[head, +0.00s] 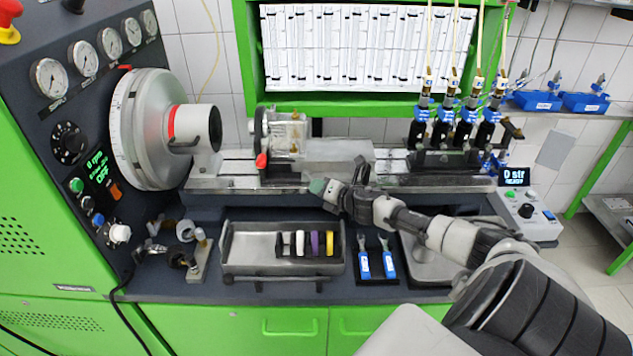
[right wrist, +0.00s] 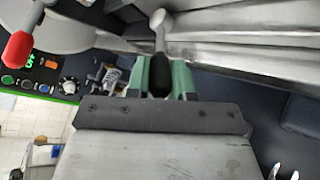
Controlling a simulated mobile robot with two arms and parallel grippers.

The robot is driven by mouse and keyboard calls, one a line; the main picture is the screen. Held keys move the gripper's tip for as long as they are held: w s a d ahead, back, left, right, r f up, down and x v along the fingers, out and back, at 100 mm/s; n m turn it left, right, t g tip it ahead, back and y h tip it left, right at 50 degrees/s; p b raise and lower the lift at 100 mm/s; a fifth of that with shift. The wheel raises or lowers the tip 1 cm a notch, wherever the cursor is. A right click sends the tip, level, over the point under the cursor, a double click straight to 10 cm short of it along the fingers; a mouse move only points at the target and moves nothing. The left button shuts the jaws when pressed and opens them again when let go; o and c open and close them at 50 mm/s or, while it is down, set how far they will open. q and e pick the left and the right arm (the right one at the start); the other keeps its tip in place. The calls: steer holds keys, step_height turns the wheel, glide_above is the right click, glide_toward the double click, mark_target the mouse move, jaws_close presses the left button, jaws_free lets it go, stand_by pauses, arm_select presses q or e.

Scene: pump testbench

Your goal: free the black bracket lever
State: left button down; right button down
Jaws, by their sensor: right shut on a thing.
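The black bracket lever (right wrist: 160,76) shows in the right wrist view as a dark grip between the two green fingertips, with a grey metal stem rising from it to the bench rail. My right gripper (right wrist: 160,82) is shut on it. In the head view my right gripper (head: 321,187) is at the front edge of the bench rail (head: 235,183), below the grey block (head: 338,155). The lever is hidden behind the fingers there. My left gripper is not in view.
A red-handled lever (head: 261,161) stands left of my right gripper, near the clear-walled fixture (head: 288,135). A metal tray (head: 246,248) with coloured rings, two blue-labelled tools (head: 388,262) and small fittings (head: 186,231) lie on the dark worktop below. Several injectors (head: 452,125) stand at the right.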

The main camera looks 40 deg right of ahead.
steer(key=c, duration=1)
jaws_free()
steer(key=shift+w, duration=0.1)
steer(key=shift+b+v, duration=0.7)
steer(key=shift+v, duration=4.75)
